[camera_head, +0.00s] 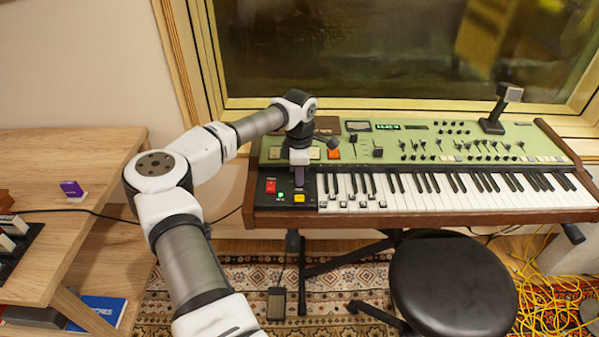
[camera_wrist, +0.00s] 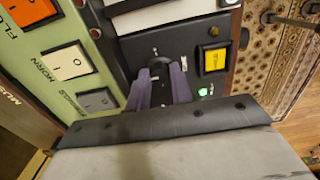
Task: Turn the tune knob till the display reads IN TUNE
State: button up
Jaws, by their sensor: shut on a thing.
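The keyboard instrument (camera_head: 440,190) has a green top panel and a black panel at its left end. My gripper (camera_head: 299,180) points down at that black panel. In the wrist view, my gripper's two purple fingers (camera_wrist: 160,80) are closed on the sides of a dark round knob (camera_wrist: 160,63). The fingers hide most of the knob, and its pointer and label cannot be read. A small display (camera_head: 388,126) with green lit characters sits on the green panel; its text is too small to read surely.
A yellow square button (camera_wrist: 215,60) and a lit green lamp (camera_wrist: 203,92) are right of the fingers in the wrist view. Rocker switches, including a white one (camera_wrist: 68,62), are on the left. A black stool (camera_head: 450,285) stands in front, and a wooden desk (camera_head: 85,220) is left.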

jog(key=shift+m, duration=0.4)
grip_shut()
jog(key=m+b, duration=0.1)
jog(key=m, duration=0.2)
jog(key=shift+m, duration=0.4)
jog(key=shift+m+b, duration=0.3)
jog(key=shift+m, duration=2)
jog(key=o, duration=0.9)
grip_release()
notch_tip(320, 180, up, 14)
jog(key=shift+f+b, duration=0.1)
jog(key=shift+b, duration=0.75)
